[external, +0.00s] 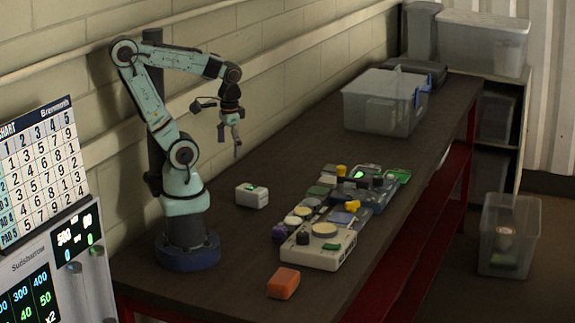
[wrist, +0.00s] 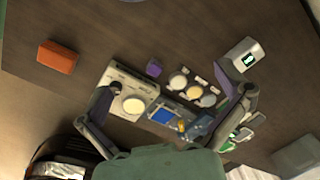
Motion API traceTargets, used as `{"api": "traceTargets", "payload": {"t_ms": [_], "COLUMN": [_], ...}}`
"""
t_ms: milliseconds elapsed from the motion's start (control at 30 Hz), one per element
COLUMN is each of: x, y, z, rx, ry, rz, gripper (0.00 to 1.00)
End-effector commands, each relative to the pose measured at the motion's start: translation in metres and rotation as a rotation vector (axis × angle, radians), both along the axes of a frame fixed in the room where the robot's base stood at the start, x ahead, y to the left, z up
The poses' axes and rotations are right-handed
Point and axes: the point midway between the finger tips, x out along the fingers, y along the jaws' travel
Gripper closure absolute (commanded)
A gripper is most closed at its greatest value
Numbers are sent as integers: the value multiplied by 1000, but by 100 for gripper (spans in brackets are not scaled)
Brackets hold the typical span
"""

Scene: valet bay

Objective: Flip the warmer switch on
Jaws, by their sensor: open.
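A cream box unit (external: 311,258) with a pale round plate (external: 324,229), a dark knob and a small green part (external: 330,247) stands near the table's front. It looks like the warmer, but no label is readable and I cannot tell its switch or the switch's position. The unit also shows in the wrist view (wrist: 113,79), partly behind a finger. My gripper (external: 230,146) is open and empty, high above the table, behind and left of the unit in the external view. Its spread fingers (wrist: 170,105) frame the units in the wrist view.
An orange block (external: 283,283) lies by the table's front edge. A small white box (external: 252,196) with a green mark stands apart. Several round pads, a purple block (wrist: 153,68) and a blue unit (external: 378,196) crowd beside the cream unit. A clear bin (external: 382,112) stands farther back.

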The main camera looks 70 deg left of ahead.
Motion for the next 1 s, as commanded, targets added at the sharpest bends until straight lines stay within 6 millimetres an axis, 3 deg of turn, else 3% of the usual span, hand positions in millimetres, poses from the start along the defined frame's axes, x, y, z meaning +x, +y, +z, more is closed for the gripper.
{"api": "traceTargets", "payload": {"t_ms": [133,167,467,567,667,833,1000], "x": [0,0,2,25,71,152,202], "y": [0,0,0,-2,-11,-56,-117], "z": [0,0,0,10,31,40,14], "rx": [0,0,0,1,3,-23,-69], "ry": [0,0,-7,-101,-213,-290,-270], "rz": [-1,0,-19,-107,-238,-514,-726], "gripper": [0,6,100,100,100,100,100]}}
